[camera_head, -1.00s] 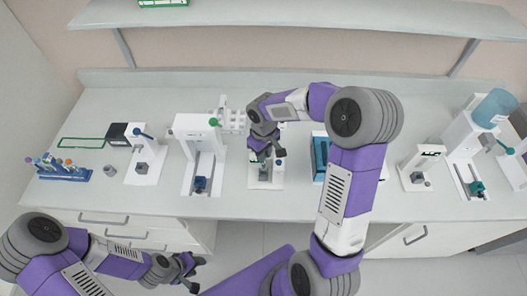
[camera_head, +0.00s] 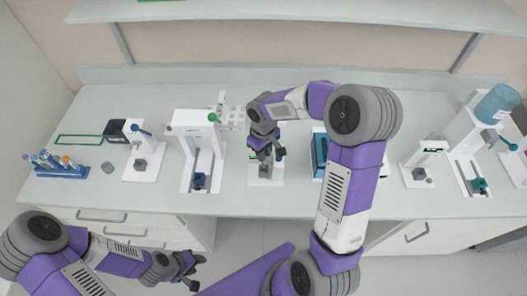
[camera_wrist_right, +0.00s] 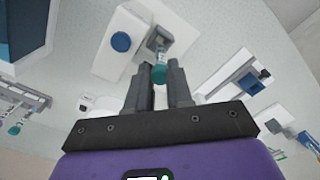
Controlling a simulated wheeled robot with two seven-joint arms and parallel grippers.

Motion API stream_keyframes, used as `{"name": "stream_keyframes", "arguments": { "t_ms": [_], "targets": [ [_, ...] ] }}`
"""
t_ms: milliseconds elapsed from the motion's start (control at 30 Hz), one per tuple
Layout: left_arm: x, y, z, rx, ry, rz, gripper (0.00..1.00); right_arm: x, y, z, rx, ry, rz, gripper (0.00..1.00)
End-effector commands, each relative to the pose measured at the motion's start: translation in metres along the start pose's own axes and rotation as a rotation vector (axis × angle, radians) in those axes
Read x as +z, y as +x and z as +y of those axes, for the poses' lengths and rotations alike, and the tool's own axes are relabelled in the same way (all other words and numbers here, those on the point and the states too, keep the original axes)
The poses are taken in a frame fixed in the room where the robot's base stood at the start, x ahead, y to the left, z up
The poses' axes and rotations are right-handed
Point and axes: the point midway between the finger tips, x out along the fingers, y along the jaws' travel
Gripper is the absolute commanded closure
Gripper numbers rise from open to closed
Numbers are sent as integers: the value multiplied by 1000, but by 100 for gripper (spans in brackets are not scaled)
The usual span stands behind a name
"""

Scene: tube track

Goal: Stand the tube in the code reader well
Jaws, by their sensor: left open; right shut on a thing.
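The tube (camera_wrist_right: 162,58), clear with a teal cap, is between the fingertips of my right gripper (camera_wrist_right: 162,78) in the right wrist view. That gripper is shut on it near the cap. The tube's far end points at a grey square holder (camera_wrist_right: 157,40) on a white device with a round blue knob (camera_wrist_right: 121,41). I cannot tell whether the tube's end is inside the well. In the head view my right gripper (camera_head: 266,152) is over this white device (camera_head: 266,176) at the middle of the bench and hides most of it. My left gripper (camera_head: 188,268) is open and empty, in front of the bench.
A blue tube rack (camera_head: 62,171) with several tubes stands at the left. The bench front edge is clear.

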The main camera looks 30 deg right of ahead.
Motion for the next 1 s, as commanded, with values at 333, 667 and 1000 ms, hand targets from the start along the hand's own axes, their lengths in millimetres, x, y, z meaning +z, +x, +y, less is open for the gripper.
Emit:
{"name": "stream_keyframes", "arguments": {
  "t_ms": [333,667,1000],
  "targets": [
    [0,2,-1,0,0,0,57,0,2,0,0,0,1,97],
    [0,7,-2,0,0,0,57,0,6,0,0,0,1,97],
    [0,8,-3,0,0,0,57,0,8,0,0,0,0,97]
  ]
}}
